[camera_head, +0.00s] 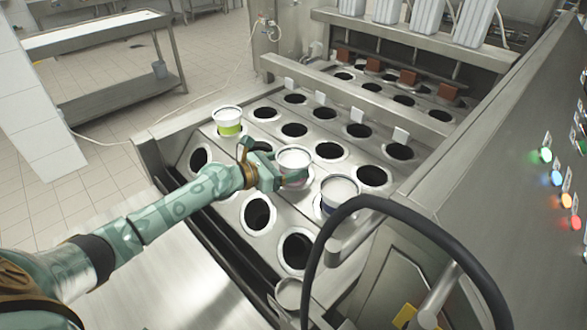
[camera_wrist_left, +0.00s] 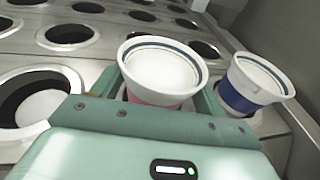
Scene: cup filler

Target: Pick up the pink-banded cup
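The pink-banded cup (camera_head: 294,158) is white and stands upright in the middle of the metal hole plate. In the left wrist view its pale inside, dark-lined rim and a strip of pink band show (camera_wrist_left: 158,76). My left gripper (camera_head: 282,178) reaches it from the left, with one finger on each side of the cup below the rim. The fingers look spread, with a slim gap beside the cup, though the rim hides most of any contact. My right gripper is in neither view.
A blue-banded cup (camera_head: 340,188) stands close to the right and also shows in the wrist view (camera_wrist_left: 252,84). A green-banded cup (camera_head: 228,121) stands farther back left. Empty holes surround them. A black cable (camera_head: 400,215) arches over the near right.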

